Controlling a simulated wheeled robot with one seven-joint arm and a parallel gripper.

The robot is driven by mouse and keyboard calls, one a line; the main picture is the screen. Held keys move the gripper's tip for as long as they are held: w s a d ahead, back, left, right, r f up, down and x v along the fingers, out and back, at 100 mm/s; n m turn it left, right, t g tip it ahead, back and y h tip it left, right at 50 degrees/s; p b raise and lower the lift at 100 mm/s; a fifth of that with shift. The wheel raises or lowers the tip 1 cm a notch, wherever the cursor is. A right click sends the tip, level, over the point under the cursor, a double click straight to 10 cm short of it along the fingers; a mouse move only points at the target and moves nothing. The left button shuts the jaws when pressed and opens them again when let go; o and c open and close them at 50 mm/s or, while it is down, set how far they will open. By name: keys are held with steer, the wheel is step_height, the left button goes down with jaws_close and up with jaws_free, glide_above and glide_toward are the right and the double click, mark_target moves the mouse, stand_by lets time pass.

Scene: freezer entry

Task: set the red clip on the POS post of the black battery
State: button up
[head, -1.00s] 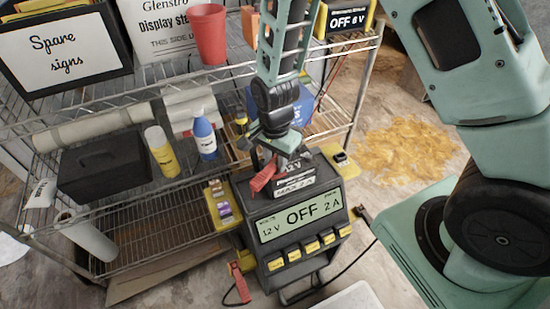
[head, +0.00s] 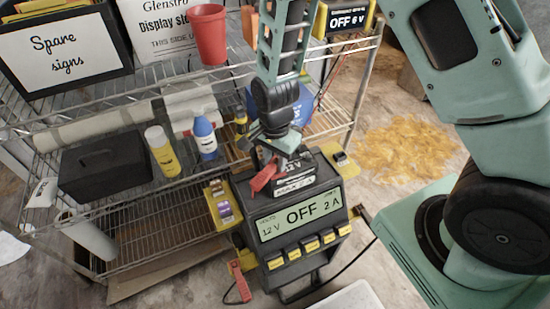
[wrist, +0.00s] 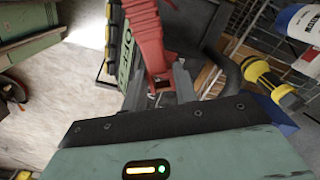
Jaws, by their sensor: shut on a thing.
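My gripper (head: 283,156) is shut on a red clip (head: 264,175), above the back top edge of a dark charger. In the wrist view the red clip (wrist: 148,38) sticks out between the fingertips (wrist: 160,84). A second red clip-like piece (head: 241,281) hangs low at the charger's left side with a cable.
The charger (head: 301,215) reads OFF, 12 V, 2 A. Wire shelves (head: 165,207) at left hold a black box (head: 105,167), a yellow bottle (head: 161,152) and a blue bottle (head: 205,140). A red cup (head: 209,35) stands above. Floor at right has a yellow-brown patch (head: 407,148).

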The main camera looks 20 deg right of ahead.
steer(key=shift+f+b, duration=0.7)
steer(key=shift+f, duration=0.7)
stand_by(0.4)
steer(key=o, duration=1.1)
steer(key=shift+r, duration=0.1)
step_height(320, 180, up, 17)
steer(key=shift+r+p, duration=0.15)
steer(key=shift+p, duration=0.9)
steer(key=s+a+r+n+p, duration=0.1)
steer(key=s+a+r+n, duration=0.1)
steer(key=s+n, duration=0.4)
steer(key=s+a+r+n+p, duration=0.1)
steer(key=s+a+r+n, duration=0.1)
steer(key=s+r+n, duration=0.2)
steer(key=s+a+r+n+p, duration=0.1)
steer(key=s+r+n, duration=0.3)
steer(key=s+n, duration=0.5)
steer(key=shift+s+a+n+y, duration=0.3)
steer(key=shift+a+n, duration=0.1)
steer(key=shift+a, duration=0.2)
